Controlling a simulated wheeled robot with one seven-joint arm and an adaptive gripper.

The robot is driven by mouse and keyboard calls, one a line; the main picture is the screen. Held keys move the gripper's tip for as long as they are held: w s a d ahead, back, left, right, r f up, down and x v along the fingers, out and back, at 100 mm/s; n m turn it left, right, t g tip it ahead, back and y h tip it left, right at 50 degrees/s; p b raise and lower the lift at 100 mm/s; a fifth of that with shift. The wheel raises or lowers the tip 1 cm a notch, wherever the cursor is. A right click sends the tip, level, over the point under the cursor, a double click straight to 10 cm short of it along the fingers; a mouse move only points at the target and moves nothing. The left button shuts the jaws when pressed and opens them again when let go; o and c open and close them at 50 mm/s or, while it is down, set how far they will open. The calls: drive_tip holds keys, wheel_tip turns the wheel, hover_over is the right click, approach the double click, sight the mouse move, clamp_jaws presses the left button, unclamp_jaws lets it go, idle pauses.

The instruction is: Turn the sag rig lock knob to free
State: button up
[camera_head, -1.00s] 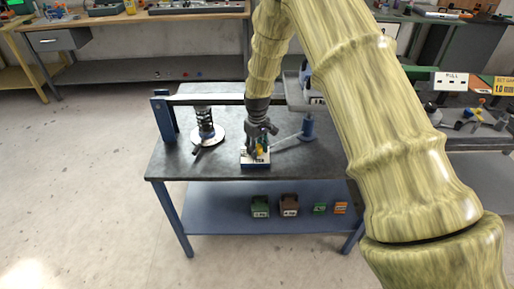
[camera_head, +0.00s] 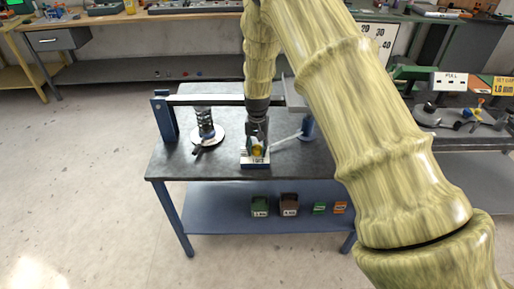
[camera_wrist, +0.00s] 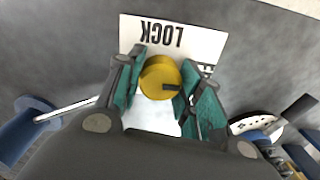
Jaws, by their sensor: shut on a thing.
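The yellow lock knob (camera_wrist: 158,75) is round, with a dark mark on its lower right side in the wrist view. It also shows in the head view (camera_head: 257,150), on a small block (camera_head: 256,165) with a white label plate. In the wrist view the plate (camera_wrist: 200,42) reads LOCK, upside down; a second word to its right is mostly hidden by a finger. My gripper (camera_wrist: 160,90) has its teal pads on either side of the knob and is shut on it. In the head view my gripper (camera_head: 257,138) points down at the block.
The rig bench (camera_head: 175,165) carries a coil spring (camera_head: 205,122) on a white disc at left, under a long beam (camera_head: 215,100). A blue post (camera_head: 308,127) and a pale bar stand just right of the gripper. Several small blocks lie on the lower shelf.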

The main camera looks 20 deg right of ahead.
sight(257, 147)
drive_tip(key=shift+w+r+m, duration=0.1)
drive_tip(key=shift+m, duration=0.3)
drive_tip(key=o, duration=1)
drive_tip(key=shift+o, duration=0.2)
wheel_tip(257, 147, up, 12)
idle(0.5)
